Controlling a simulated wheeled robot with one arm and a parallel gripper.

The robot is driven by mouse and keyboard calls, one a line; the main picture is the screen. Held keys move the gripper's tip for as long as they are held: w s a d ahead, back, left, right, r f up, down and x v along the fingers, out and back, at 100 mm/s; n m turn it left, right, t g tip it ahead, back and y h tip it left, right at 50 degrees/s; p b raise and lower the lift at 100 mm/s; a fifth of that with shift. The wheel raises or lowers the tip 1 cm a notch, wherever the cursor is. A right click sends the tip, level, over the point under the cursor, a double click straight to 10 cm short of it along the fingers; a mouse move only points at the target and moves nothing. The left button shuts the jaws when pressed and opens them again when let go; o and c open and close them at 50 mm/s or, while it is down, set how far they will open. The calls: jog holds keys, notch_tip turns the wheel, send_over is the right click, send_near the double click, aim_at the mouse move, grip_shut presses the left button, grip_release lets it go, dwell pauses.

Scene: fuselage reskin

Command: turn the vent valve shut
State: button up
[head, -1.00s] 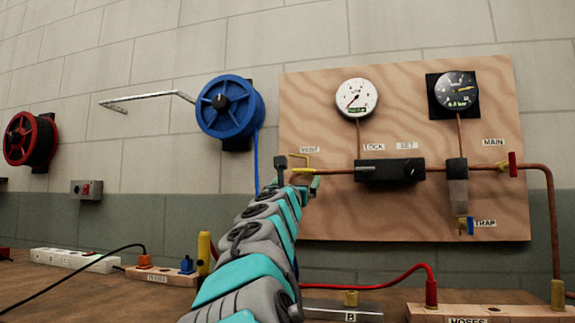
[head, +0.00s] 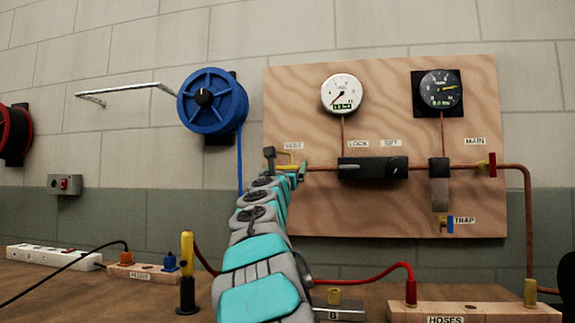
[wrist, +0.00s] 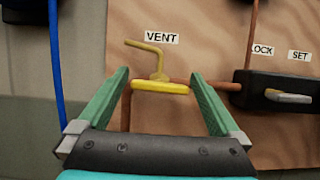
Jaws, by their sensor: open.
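The vent valve has a yellow lever handle (wrist: 160,87), which lies roughly level across the copper pipe in the wrist view. A bent yellow vent spout (wrist: 146,46) rises behind it to the upper left, beside the VENT label (wrist: 161,38). My gripper (wrist: 158,80) is open, with one green finger on each side of the handle; no grip on it shows. In the head view my gripper (head: 285,168) is at the left part of the plywood board, and my arm hides part of the valve.
The plywood board (head: 300,220) also carries a white gauge (head: 342,94), a black digital gauge (head: 440,90), a black regulator block (head: 372,168) and a red MAIN valve handle (head: 492,165). A blue hose (head: 240,165) hangs left of the board from a reel (head: 212,100).

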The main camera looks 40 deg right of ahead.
jog(key=shift+w+d, duration=0.1)
jog(key=c, duration=1.2)
